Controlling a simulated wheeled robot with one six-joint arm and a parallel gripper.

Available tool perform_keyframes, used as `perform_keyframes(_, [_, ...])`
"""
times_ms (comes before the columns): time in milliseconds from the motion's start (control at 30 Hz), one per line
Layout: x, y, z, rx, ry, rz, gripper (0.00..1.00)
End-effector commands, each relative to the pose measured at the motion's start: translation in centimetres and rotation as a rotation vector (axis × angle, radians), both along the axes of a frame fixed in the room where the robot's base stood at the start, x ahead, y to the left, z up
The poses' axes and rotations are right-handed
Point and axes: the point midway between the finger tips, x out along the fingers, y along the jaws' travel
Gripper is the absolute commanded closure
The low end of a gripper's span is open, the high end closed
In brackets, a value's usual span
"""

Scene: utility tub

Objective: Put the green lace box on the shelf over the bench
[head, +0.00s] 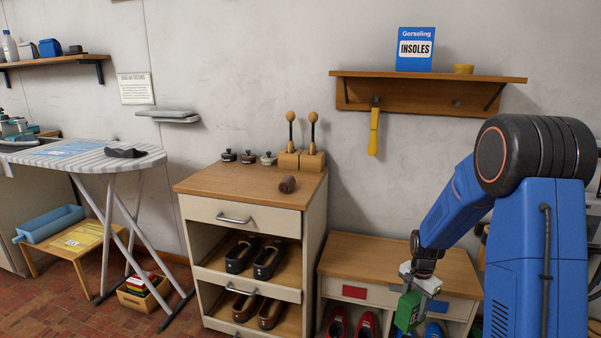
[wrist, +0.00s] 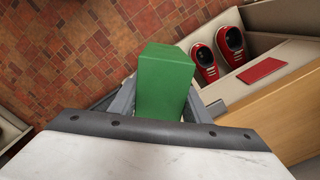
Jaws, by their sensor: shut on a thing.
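The green lace box (head: 407,311) is held in my gripper (head: 412,290), in front of the low bench at the right of the head view. In the wrist view the green box (wrist: 165,80) sits between the two grey fingers of my gripper (wrist: 163,98), which are shut on it. The wall shelf (head: 430,77) hangs above the bench (head: 400,262). It carries a blue insoles box (head: 415,49) and a small yellow-brown round item (head: 463,69).
A yellow-handled tool (head: 374,130) hangs below the shelf. A wooden cabinet (head: 250,185) with shoes stands left of the bench. Red shoes (wrist: 230,42) sit in the bench's lower space. An ironing board (head: 88,155) stands at the left. The shelf's right part looks free.

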Motion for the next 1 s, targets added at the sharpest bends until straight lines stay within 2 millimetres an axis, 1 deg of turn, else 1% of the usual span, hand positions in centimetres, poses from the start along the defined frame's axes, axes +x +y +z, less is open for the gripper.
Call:
perform_keyframes(33, [0.4,0.8,-1.6,0.001,0.005,0.078,0.82])
perform_keyframes(300, [2.8,4.3,-8.7,0.001,0.004,0.496,0.82])
perform_keyframes(500, [4.4,6.6,-13.3,0.002,0.003,0.776,0.82])
perform_keyframes(600, [5.1,7.5,-15.0,0.001,0.002,0.884,0.82])
perform_keyframes(700, [5.5,8.1,-16.3,0.001,0.001,0.96,0.82])
perform_keyframes(800, [5.8,8.4,-16.9,0.0,0.0,1.007,0.82])
perform_keyframes(1000, [6.0,8.6,-17.2,0.0,-0.001,1.03,0.82])
